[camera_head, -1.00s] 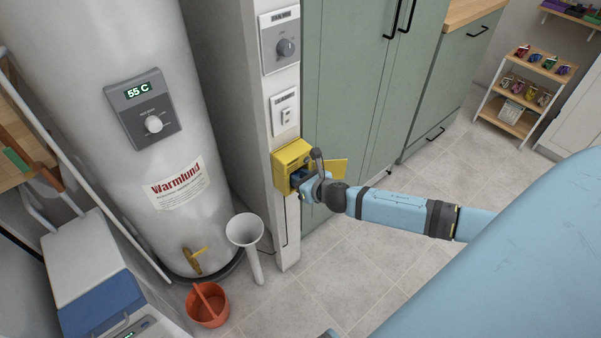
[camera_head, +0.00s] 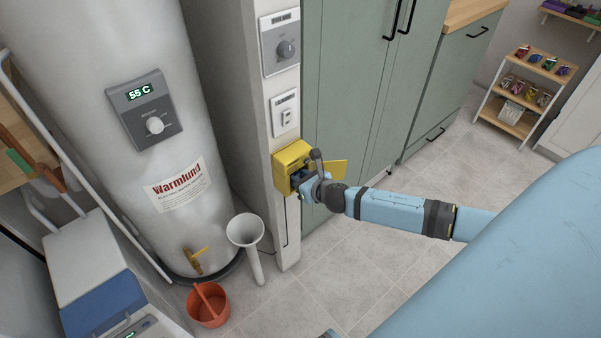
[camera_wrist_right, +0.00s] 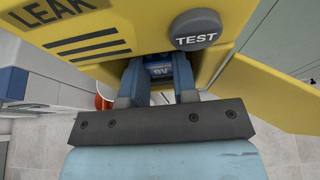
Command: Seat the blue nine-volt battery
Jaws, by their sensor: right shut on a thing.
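The yellow leak alarm box (camera_head: 287,163) is fixed low on the white wall post in the head view. In the right wrist view its yellow face (camera_wrist_right: 130,25) carries the word LEAK, dark slots and a grey TEST button (camera_wrist_right: 196,29). Its yellow door (camera_wrist_right: 265,85) hangs open on the right. My right gripper (camera_wrist_right: 159,75) is shut on the blue nine-volt battery (camera_wrist_right: 159,71), which sits between the fingers at the box's opening. How deep the battery is in the box is hidden. My left gripper is not in view.
A white water heater (camera_head: 130,60) stands left of the post. A white funnel (camera_head: 245,230) and an orange bucket (camera_head: 207,303) are below. Green cabinets (camera_head: 350,90) stand right of the box. The tiled floor in front is clear.

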